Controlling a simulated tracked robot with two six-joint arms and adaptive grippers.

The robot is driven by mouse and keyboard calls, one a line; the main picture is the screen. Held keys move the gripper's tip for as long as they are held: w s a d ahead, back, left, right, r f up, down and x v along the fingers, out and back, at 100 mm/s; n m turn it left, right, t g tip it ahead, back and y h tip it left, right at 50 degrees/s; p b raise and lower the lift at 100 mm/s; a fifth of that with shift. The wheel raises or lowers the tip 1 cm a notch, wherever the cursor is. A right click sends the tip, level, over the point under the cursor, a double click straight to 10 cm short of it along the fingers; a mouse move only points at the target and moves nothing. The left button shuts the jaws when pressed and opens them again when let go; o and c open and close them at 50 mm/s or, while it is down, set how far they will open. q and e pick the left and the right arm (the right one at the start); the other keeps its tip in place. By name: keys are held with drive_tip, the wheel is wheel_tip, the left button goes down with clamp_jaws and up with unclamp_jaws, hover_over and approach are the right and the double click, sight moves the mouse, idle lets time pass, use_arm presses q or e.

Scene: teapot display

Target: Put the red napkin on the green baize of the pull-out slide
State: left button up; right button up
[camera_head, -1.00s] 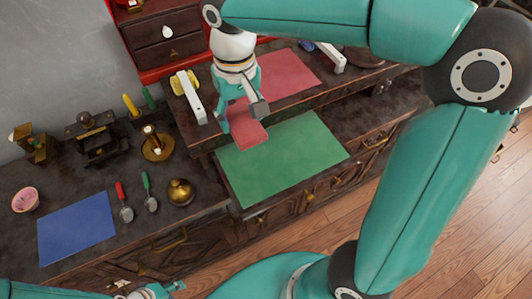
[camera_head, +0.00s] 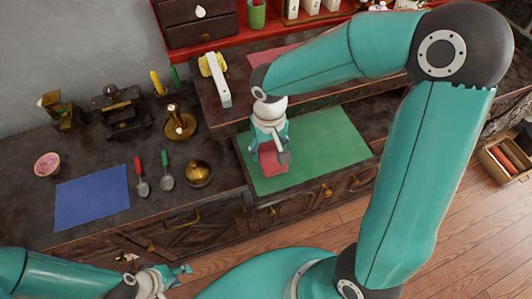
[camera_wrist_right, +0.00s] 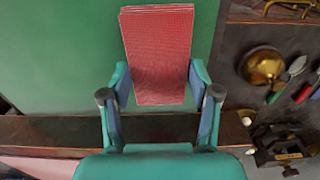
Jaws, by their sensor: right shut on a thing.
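The red napkin (camera_head: 272,160) is folded into a small rectangle and held in my right gripper (camera_head: 268,152), over the left part of the green baize (camera_head: 325,140) of the pull-out slide. In the right wrist view the napkin (camera_wrist_right: 157,55) stands out between the fingers of the right gripper (camera_wrist_right: 160,88), with the green baize (camera_wrist_right: 60,50) behind it. I cannot tell whether the napkin touches the baize. My left gripper (camera_head: 178,278) is low at the left front, away from the napkin; its fingers are too small to read.
A blue mat (camera_head: 92,198), two small scoops with red and green handles (camera_head: 141,180) and a brass pot (camera_head: 198,174) lie left of the slide. A raised shelf with a white-and-yellow object (camera_head: 215,78) stands behind. The baize's right half is clear.

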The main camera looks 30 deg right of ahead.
drive_tip(key=shift+f, duration=0.95)
drive_tip(key=shift+f, duration=0.15)
drive_tip(key=o, duration=1.2)
drive_tip(key=shift+c, duration=0.2)
